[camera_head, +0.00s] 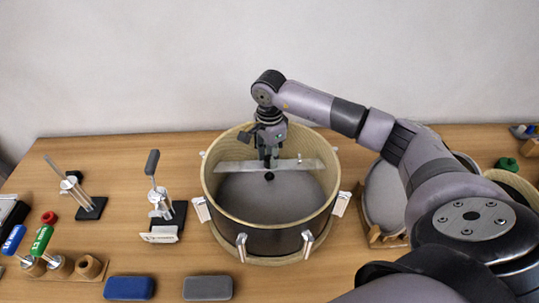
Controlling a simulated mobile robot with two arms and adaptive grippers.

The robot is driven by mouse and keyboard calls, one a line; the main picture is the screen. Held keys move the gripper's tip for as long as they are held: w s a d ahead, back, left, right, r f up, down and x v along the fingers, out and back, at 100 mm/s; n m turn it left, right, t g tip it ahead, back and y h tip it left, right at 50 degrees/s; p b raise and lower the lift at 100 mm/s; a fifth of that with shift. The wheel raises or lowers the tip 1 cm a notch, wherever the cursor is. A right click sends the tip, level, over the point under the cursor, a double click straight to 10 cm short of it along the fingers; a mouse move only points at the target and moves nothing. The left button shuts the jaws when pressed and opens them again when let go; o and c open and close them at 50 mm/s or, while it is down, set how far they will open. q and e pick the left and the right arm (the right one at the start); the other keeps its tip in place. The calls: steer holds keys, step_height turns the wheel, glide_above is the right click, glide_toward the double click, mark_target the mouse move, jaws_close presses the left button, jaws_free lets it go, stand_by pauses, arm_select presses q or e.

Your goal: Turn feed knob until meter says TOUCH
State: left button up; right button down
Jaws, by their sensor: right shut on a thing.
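A drum-like round tub (222,205) with a wooden rim stands in the middle of the table. A flat metal bar (300,163) lies across its opening. A small dark round knob (269,176), which looks like the feed knob, shows at the middle of the bar. My right gripper (268,163) points down over the bar, shut on the knob, and its fingers hide part of it. A small white plate (160,234) stands left of the tub and may be the meter; I cannot read any word on it. My left gripper is not in view.
Lever tools on dark bases (92,208) stand at the left. Red, blue and green-handled tools (42,240) sit in wooden holders. A blue pad (129,288) and a grey pad (207,288) lie in front. My right arm covers part of a round grey item (382,200) at right.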

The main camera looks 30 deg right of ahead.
steer(key=m+b, duration=0.2)
steer(key=m, duration=0.1)
steer(key=shift+m, duration=0.3)
steer(key=shift+m+b, duration=0.8)
steer(key=shift+m, duration=1.3)
steer(key=shift+r, duration=0.1)
steer(key=shift+w, duration=0.1)
steer(key=c, duration=1.5)
jaws_free()
steer(key=shift+c, duration=0.2)
step_height(320, 180, up, 12)
